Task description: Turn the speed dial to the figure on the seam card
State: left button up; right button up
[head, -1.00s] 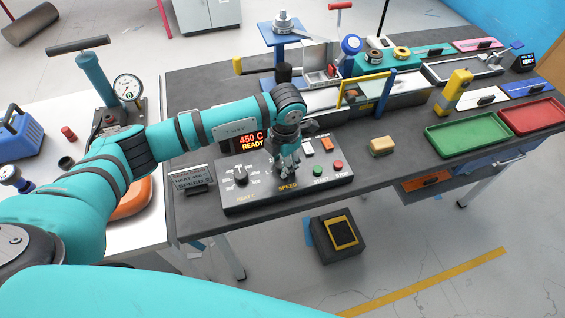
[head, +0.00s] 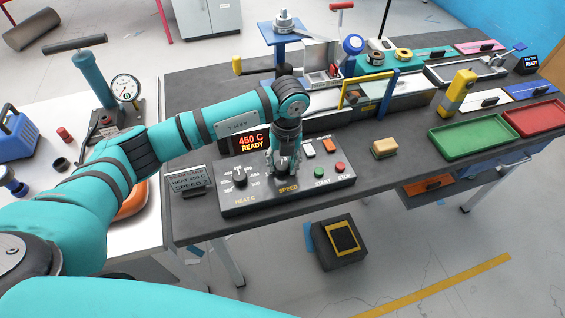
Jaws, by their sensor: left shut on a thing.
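The control panel (head: 228,202) stands at the front left of the dark bench, with a heat dial (head: 240,179) and a SPEED label. My left gripper (head: 284,174) points down just above that label and is shut on the speed dial, which its fingers mostly hide. I cannot read where the dial points. The seam card (head: 190,182) stands left of the panel; it reads heat 450 C and, in small letters, what looks like speed 2. The display (head: 251,143) behind the panel reads 450 C READY. My right gripper is out of view.
Green start (head: 319,172) and red stop (head: 340,167) buttons sit right of my gripper. A yellow block (head: 384,148) lies farther right, then a green tray (head: 470,135) and a red tray (head: 535,117). A black pedal box (head: 341,242) stands on the floor.

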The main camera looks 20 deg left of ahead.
aim_at(283, 162)
pick_arm(q)
jog(key=n, duration=0.4)
jog(key=shift+n, duration=0.3)
jog(key=n+p, duration=0.1)
jog(key=n, duration=0.4)
jog(key=shift+a+r+h, duration=0.1)
jog(key=shift+h, duration=0.2)
jog(key=shift+w, duration=0.1)
jog(key=o, duration=1.1)
jog(key=shift+o, duration=0.2)
notch_tip(283, 162, up, 12)
jog(key=shift+w, duration=0.3)
